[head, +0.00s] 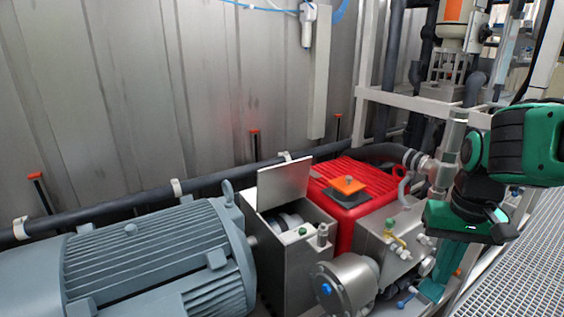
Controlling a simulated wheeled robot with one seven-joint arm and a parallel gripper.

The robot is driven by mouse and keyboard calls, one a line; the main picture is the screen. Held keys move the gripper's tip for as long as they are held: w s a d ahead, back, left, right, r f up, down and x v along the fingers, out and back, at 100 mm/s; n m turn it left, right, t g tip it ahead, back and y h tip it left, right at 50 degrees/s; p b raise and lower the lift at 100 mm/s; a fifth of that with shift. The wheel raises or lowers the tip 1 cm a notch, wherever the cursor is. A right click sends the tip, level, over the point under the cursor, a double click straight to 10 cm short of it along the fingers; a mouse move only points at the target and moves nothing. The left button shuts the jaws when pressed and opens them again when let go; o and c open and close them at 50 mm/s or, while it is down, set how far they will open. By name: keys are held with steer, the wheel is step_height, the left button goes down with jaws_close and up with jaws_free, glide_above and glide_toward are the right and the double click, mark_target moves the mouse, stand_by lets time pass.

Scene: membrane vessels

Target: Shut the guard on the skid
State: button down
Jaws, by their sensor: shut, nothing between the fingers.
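The guard (290,262) is a grey metal box between the grey motor and the red pump. Its flat lid (284,180) stands raised, tilted up at the back edge, so the box is open and round coupling parts (286,221) show inside. My gripper (432,290) is at the right, its green fingers shut and empty, pointing down beside the pump's metal end. It is well to the right of the guard and does not touch the lid. The fingertips are partly hard to make out against the fittings.
A large finned motor (150,260) fills the left front. The red pump (350,212) with an orange cap stands right of the guard. A round metal flange (346,284) and valves lie in front. A dark pipe runs along the metal wall behind. A grating walkway (515,260) is at right.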

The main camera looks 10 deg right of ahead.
steer(key=w+a+r+n+t, duration=0.2)
steer(key=w+a+r, duration=0.1)
steer(key=w, duration=1.2)
steer(key=w+a+r+n+t, duration=0.1)
steer(key=w+a+r+n, duration=0.15)
steer(key=w, duration=1.25)
steer(key=w+a+r+n+t, duration=0.2)
steer(key=w+a+n, duration=0.15)
steer(key=w, duration=1.15)
steer(key=w+a+n+t+y, duration=0.25)
steer(key=w+a, duration=0.55)
steer(key=w, duration=0.4)
step_height(320, 180, down, 8)
steer(key=w+a, duration=0.1)
steer(key=w, duration=0.1)
steer(key=shift+f+m+g, duration=0.15)
steer(key=shift+m+g, duration=0.2)
steer(key=shift+m, duration=0.1)
